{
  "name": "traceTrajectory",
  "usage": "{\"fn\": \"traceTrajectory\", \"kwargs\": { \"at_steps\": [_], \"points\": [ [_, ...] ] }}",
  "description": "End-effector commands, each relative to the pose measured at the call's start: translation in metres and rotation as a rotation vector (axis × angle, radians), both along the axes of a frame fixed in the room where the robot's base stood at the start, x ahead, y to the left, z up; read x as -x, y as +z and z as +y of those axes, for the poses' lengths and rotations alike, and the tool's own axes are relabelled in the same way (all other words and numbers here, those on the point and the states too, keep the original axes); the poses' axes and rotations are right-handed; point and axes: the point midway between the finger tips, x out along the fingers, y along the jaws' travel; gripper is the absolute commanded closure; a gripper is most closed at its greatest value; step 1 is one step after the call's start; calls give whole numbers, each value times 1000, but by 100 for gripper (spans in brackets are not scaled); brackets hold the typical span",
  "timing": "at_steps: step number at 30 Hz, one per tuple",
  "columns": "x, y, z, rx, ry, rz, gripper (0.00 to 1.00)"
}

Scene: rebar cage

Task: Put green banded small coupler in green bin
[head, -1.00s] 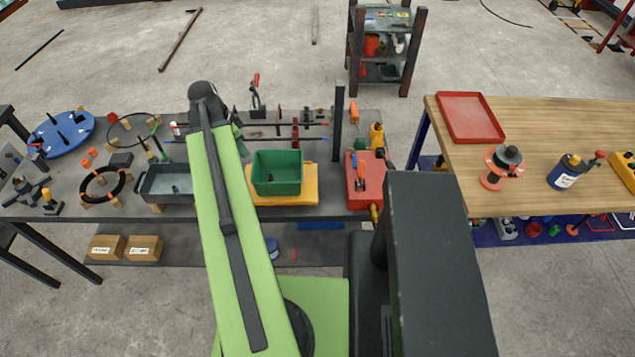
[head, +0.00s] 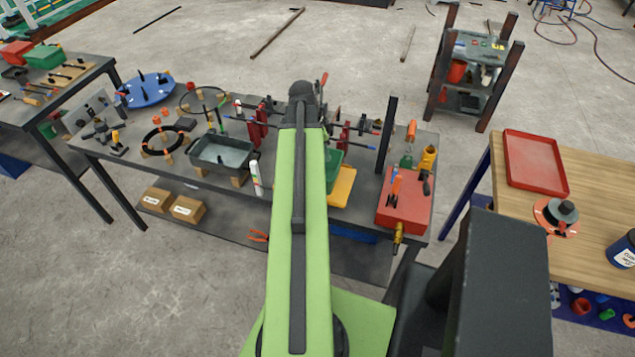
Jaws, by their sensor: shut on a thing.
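My arm reaches forward over the near workbench, and its dark end joint shows in the head view. My gripper's jaws are hidden behind and below the arm, so I cannot see what they hold. No green banded small coupler can be made out. A green open bin (head: 333,166) on the workbench shows only as a strip at the right of my arm, beside a yellow tray (head: 342,187). Another green bin (head: 45,57) stands on a separate table at the far left, next to a red bin (head: 14,52).
The workbench (head: 225,195) holds a grey tray (head: 222,153), a black ring (head: 157,141), a blue disc (head: 149,90) and a red toolbox (head: 404,201). A wooden table with a red tray (head: 535,162) stands right. A shelf rack (head: 467,75) is behind. Floor at lower left is clear.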

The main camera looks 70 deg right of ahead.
Motion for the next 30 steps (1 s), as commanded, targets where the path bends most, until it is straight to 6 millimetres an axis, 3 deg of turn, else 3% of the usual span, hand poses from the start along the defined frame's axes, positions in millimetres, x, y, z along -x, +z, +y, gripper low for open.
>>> {"fn": "traceTrajectory", "kwargs": {
  "at_steps": [5,12,18,25,30],
  "points": [
    [1,-13,-1,0,-2,0,100],
    [2,-63,-1,0,-3,0,100],
    [2,-65,-1,0,-3,0,100],
    [2,-102,-1,0,-3,0,100],
    [2,-99,-1,0,-4,0,100]
  ]
}}
